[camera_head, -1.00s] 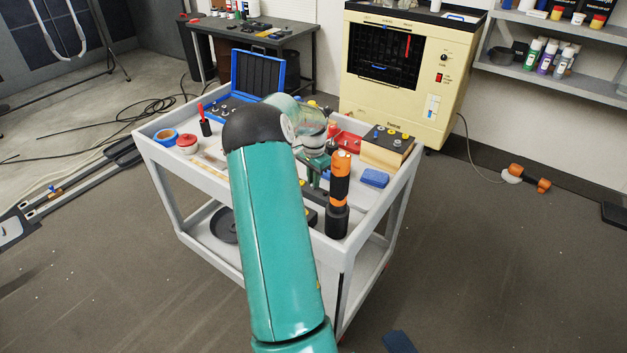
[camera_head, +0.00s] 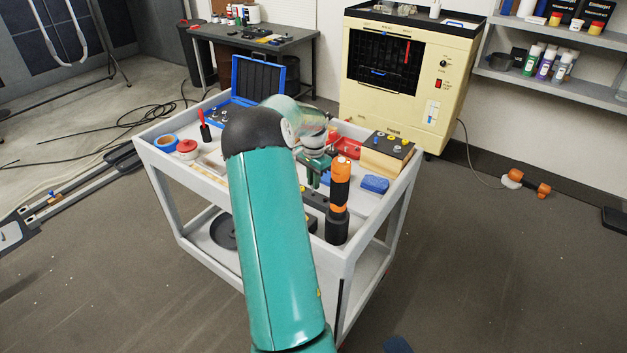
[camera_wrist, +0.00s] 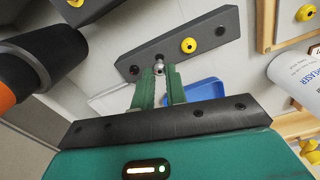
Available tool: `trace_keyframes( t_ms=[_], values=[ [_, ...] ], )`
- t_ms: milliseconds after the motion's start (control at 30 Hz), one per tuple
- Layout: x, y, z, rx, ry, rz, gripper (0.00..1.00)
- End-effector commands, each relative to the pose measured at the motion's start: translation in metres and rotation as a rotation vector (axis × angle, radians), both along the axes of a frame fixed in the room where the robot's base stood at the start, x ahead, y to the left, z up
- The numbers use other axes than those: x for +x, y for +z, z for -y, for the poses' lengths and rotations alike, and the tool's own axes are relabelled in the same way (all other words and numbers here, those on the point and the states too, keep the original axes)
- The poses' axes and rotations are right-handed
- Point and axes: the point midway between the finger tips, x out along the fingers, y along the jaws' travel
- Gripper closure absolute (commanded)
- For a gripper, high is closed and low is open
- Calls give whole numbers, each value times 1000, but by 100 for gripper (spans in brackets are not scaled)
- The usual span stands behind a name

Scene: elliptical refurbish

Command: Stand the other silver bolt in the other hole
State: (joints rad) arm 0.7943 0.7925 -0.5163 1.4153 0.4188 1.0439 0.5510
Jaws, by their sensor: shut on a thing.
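In the wrist view, my gripper (camera_wrist: 161,82) is shut on a silver bolt (camera_wrist: 159,69), whose round end shows between the green fingertips. The bolt is just over the long dark block (camera_wrist: 205,33), beside one of its holes. I cannot tell whether it touches the block. The block has a yellow bolt (camera_wrist: 188,45) standing near its middle and open holes toward both ends. In the head view, my gripper (camera_head: 317,178) is low over the cart and partly hidden by my arm.
An orange and black cylinder (camera_head: 339,185) stands close right of my gripper on the cart (camera_head: 210,180). A blue object (camera_head: 375,184) and a black-topped wooden box (camera_head: 388,150) lie farther right. In the wrist view, a white labelled can (camera_wrist: 294,72) is at the right.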

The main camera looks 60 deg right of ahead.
Motion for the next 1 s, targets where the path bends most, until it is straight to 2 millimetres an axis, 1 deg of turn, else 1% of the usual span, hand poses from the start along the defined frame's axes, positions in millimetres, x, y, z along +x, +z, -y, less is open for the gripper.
trace_keyframes(
  t_ms=[600,1000],
  values=[
    [0,39,0,-1,-1,1,100],
    [0,40,0,0,0,0,100]
  ],
)
